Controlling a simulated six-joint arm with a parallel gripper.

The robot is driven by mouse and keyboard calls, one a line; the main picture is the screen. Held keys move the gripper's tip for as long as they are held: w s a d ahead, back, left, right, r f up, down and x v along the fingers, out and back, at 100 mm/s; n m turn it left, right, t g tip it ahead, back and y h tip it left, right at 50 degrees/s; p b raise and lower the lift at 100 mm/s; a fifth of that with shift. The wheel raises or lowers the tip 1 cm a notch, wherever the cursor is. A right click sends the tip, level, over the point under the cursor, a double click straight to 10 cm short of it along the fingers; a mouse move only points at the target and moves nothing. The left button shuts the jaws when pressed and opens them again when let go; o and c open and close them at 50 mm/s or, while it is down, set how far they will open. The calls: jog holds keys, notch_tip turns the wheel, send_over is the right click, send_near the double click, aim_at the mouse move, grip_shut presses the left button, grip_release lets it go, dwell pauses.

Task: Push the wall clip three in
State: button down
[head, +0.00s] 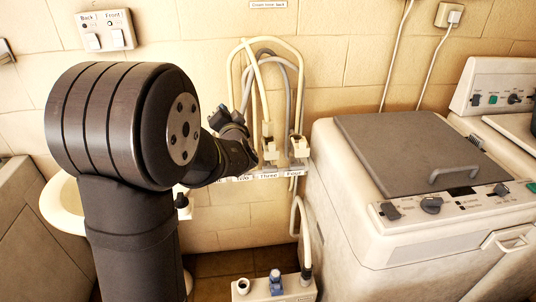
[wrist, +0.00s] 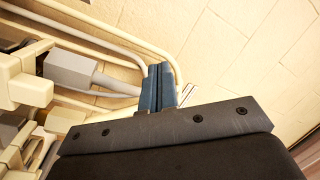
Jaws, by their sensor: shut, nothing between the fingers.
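A rail with labels (head: 268,176) is fixed to the tiled wall; I can read "Two", "Three" and "Four". Above "Three" is a cream clip (head: 269,151), which I take to be clip three. Another cream clip (head: 299,148) sits above "Four".
Cream and grey hoses (head: 290,62) loop up the wall above the rail. A washing machine (head: 345,180) stands to the right. A basin (head: 66,208) is at the left, behind my arm. A box with taps (head: 275,288) is low in front.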

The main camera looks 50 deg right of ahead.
jog(key=s+a+f+m+g+h, duration=0.3)
jog(key=s+a+f+m+g, duration=0.2)
jog(key=s+m+g, duration=0.2)
jog(key=s+a+f+m+g+h, duration=0.3)
jog(key=s+a+f+m+g, duration=0.2)
jog(key=s+m+g, duration=0.3)
jog(key=s+m, duration=0.2)
jog(key=m, duration=0.2)
jog(key=shift+s+a+h, duration=0.15)
jog(key=shift+a+h, duration=0.25)
send_near(268, 154)
jog(key=s+d+r, duration=0.2)
jog(key=s+d, duration=0.2)
jog(key=s, duration=0.1)
jog(key=shift+w+d+r, duration=0.15)
jog(key=shift+w+d, duration=1)
jog(key=shift+d, duration=0.05)
jog(key=shift+w+d, duration=0.55)
jog(key=shift+d, duration=0.05)
